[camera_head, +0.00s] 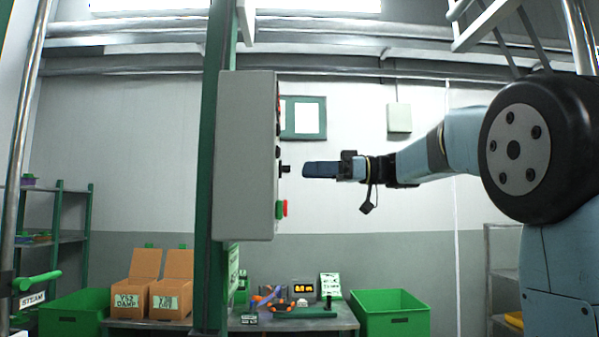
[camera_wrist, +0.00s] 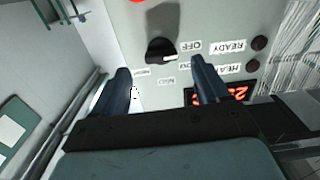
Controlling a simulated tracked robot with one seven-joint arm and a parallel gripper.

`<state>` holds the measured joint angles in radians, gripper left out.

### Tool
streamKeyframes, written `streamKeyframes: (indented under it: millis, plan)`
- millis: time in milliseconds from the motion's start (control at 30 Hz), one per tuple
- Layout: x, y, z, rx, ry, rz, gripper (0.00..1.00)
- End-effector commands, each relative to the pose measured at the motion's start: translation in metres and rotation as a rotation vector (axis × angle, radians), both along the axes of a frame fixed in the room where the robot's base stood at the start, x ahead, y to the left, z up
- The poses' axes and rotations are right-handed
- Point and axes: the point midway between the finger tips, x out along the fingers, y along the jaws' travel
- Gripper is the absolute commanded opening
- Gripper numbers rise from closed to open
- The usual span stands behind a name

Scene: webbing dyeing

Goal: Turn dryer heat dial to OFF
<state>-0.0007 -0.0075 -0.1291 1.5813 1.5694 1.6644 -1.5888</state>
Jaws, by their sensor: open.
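The dryer control box (camera_head: 244,155) is a grey cabinet on a green post, seen nearly edge-on in the head view. Its heat dial (camera_wrist: 161,51) is a black knob with a white mark, on the panel in the wrist view; it shows as a small black stub (camera_head: 285,169) in the head view. The white mark points right, between the OFF label (camera_wrist: 191,46) and a label below it. My gripper (camera_wrist: 164,80) is open, its two dark fingers either side of and below the dial in the picture. In the head view my gripper (camera_head: 306,170) is level with the dial, a small gap away.
A red digital display (camera_wrist: 220,95) and dark round lamps (camera_wrist: 258,43) sit right on the panel. Green bins (camera_head: 390,315) and cardboard boxes (camera_head: 138,285) stand lower down. The air around my arm is clear.

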Motion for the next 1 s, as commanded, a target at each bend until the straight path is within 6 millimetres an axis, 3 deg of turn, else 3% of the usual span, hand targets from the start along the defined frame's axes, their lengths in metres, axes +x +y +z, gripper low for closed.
streamKeyframes:
  millis: [300,500,1000]
  plan:
    - [-0.001,-0.061,-0.001,0.000,0.001,-0.004,0.74]
    - [-0.002,-0.084,-0.001,0.000,0.000,-0.001,0.74]
    - [-0.003,-0.090,-0.001,0.000,0.000,0.000,0.74]
